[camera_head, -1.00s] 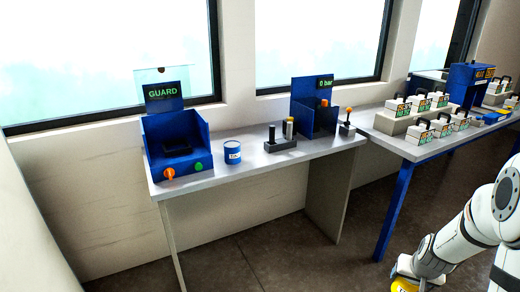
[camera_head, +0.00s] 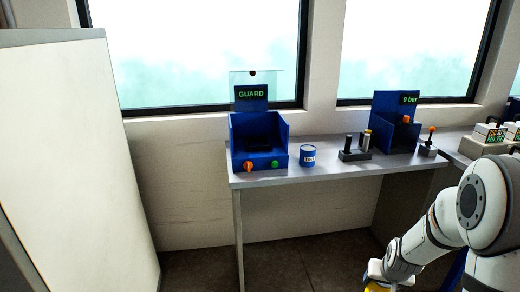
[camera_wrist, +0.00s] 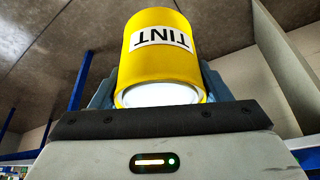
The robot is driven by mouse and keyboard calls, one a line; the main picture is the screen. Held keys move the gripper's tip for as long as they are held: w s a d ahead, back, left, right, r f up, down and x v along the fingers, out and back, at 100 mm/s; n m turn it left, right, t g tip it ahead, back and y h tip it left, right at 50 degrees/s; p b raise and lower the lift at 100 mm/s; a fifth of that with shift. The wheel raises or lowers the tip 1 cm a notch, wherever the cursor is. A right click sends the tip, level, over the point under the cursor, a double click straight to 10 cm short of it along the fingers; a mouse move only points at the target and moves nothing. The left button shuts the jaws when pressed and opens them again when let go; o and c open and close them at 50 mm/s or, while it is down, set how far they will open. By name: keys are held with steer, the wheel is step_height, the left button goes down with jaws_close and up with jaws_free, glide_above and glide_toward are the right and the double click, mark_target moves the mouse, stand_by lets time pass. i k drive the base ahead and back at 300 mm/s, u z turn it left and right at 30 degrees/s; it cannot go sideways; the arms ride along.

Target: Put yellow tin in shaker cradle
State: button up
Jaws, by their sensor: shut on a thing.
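The yellow tin (camera_wrist: 162,62), with a white label reading TINT, is held in my gripper (camera_wrist: 160,98) in the wrist view. It shows upside down there. In the head view only a small part of the yellow tin (camera_head: 376,287) shows at the bottom edge, below my white gripper (camera_head: 378,272). The shaker cradle appears to be the dark seat (camera_head: 262,148) inside the blue box marked GUARD (camera_head: 240,130) on the grey bench. The box has a clear raised guard panel (camera_head: 257,79). My gripper is well apart from it, to its lower right.
A blue tin (camera_head: 308,156) stands on the grey bench (camera_head: 290,179) right of the GUARD box. A dark holder (camera_head: 354,155), a blue unit reading 0 bar (camera_head: 393,125) and an orange-topped lever (camera_head: 428,148) stand further right. A tall white panel (camera_head: 80,160) fills the left.

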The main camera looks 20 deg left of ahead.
mark_target(255, 125)
steer(key=u, duration=1)
